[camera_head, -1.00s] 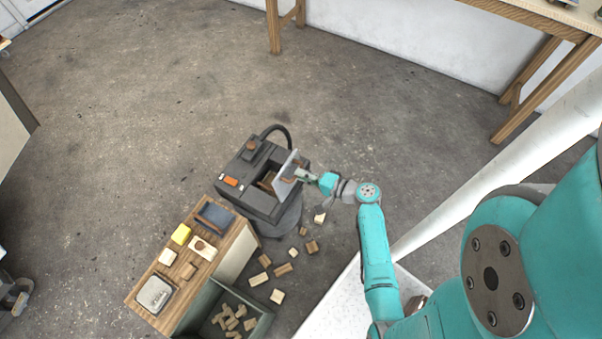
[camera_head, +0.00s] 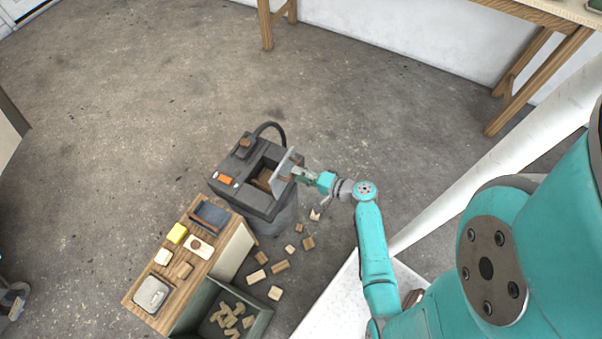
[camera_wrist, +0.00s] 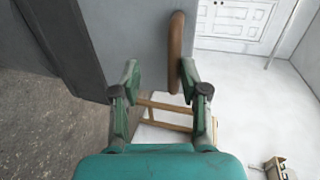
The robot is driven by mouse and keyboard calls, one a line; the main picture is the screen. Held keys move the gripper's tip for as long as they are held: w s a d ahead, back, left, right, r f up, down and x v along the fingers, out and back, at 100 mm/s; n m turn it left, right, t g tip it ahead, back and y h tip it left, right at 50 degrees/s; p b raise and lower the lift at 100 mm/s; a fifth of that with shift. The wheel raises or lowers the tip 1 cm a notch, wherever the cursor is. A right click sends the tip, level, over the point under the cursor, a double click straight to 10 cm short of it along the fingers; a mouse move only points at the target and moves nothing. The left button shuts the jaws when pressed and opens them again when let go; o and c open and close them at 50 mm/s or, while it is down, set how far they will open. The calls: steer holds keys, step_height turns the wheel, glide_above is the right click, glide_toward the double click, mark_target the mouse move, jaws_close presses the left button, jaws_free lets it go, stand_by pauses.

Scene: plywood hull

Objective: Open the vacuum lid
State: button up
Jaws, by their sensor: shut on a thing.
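The dark grey vacuum (camera_head: 257,203) stands on the floor, with an orange switch on top. Its lid (camera_head: 284,171) is raised, tilted up on the right side of an open top compartment (camera_head: 262,180). My gripper (camera_head: 298,174) is at the outer right face of the lid. In the wrist view, the lid's grey panel (camera_wrist: 135,40) fills the upper middle, with a curved brown handle (camera_wrist: 176,50) on it. The lid's hinge cannot be made out.
A wooden-topped cabinet (camera_head: 222,228) with a yellow block and small items stands at the lower left. Below it is an open bin (camera_head: 262,322) of wood scraps. Several loose blocks (camera_head: 280,266) lie on the floor. A workbench (camera_head: 520,22) is at upper right; the floor behind the vacuum is clear.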

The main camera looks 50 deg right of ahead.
steer(key=shift+a, duration=0.1)
stand_by(0.3)
step_height(320, 180, up, 10)
stand_by(0.6)
stand_by(0.4)
steer(key=s+a+f+n+g+h, duration=0.3)
steer(key=s+a+f+n, duration=0.1)
steer(key=s+a, duration=0.9)
steer(key=s+a+r+n+t, duration=0.1)
steer(key=s+a+r+n, duration=0.1)
steer(key=s+r+n, duration=0.4)
steer(key=s+a+r+n+t, duration=0.2)
steer(key=s+r+n, duration=0.3)
steer(key=r, duration=0.9)
steer(key=shift+s+a+n, duration=0.4)
steer(key=shift+s+a, duration=0.35)
steer(key=shift+s, duration=0.5)
